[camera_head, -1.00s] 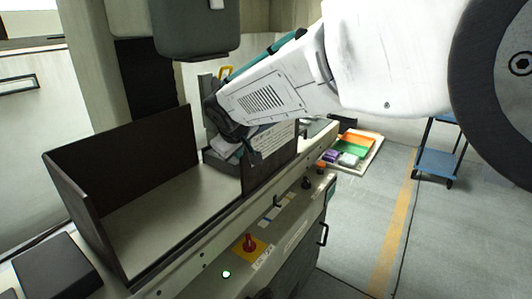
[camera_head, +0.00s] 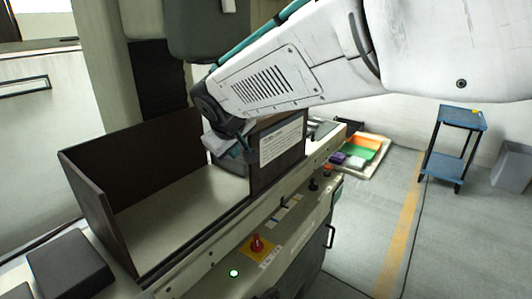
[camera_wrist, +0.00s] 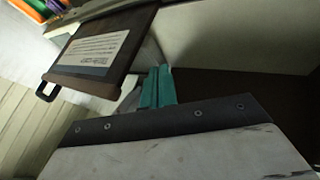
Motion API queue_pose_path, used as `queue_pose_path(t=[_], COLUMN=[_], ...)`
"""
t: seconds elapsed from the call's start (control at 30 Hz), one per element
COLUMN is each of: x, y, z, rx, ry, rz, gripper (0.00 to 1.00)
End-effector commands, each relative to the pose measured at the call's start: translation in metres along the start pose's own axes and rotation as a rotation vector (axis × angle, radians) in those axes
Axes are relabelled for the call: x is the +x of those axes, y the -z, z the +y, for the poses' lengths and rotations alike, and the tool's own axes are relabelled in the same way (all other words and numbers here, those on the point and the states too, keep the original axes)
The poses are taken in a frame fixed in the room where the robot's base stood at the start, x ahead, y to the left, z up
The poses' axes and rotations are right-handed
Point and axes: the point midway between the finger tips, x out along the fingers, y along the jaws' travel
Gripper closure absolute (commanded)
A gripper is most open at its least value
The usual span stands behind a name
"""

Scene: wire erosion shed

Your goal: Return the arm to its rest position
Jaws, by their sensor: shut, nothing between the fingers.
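My white arm reaches in from the upper right in the head view, over the machine. My gripper (camera_head: 232,150) hangs at its end, beside the dark panel with a white label (camera_head: 281,141). In the wrist view the teal fingers of my gripper (camera_wrist: 158,84) are together with nothing between them. The labelled panel (camera_wrist: 101,42) also shows there, to the upper left of the fingers. The arm hides part of the machine behind it.
The machine has an open dark-walled bay (camera_head: 180,205) and a front with a red knob (camera_head: 257,244) and a green light (camera_head: 234,273). A tray of coloured bins (camera_head: 362,150) lies on the floor. A blue cart (camera_head: 445,165) and a grey bin (camera_head: 513,167) stand right. Floor between is clear.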

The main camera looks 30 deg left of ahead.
Motion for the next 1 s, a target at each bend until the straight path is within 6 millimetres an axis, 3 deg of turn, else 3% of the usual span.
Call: queue_pose_path(t=[0.1,0.23,0.57,0.67,0.73,0.87,1.0], x=[-0.025,-0.041,-0.049,-0.04,-0.044,-0.065,-0.098], y=[-0.002,-0.002,-0.01,-0.037,-0.071,-0.149,-0.239], z=[0.003,0.004,-0.001,-0.015,-0.02,0.006,0.038], rx=[0.003,0.004,0.002,0.001,0.018,0.117,0.263], ry=[-0.002,-0.003,0.008,0.038,0.066,0.098,0.124], rz=[0.0,-0.001,-0.036,-0.111,-0.184,-0.316,-0.441], gripper=[1.0,1.0,1.0,1.0,1.0,1.0,1.0])
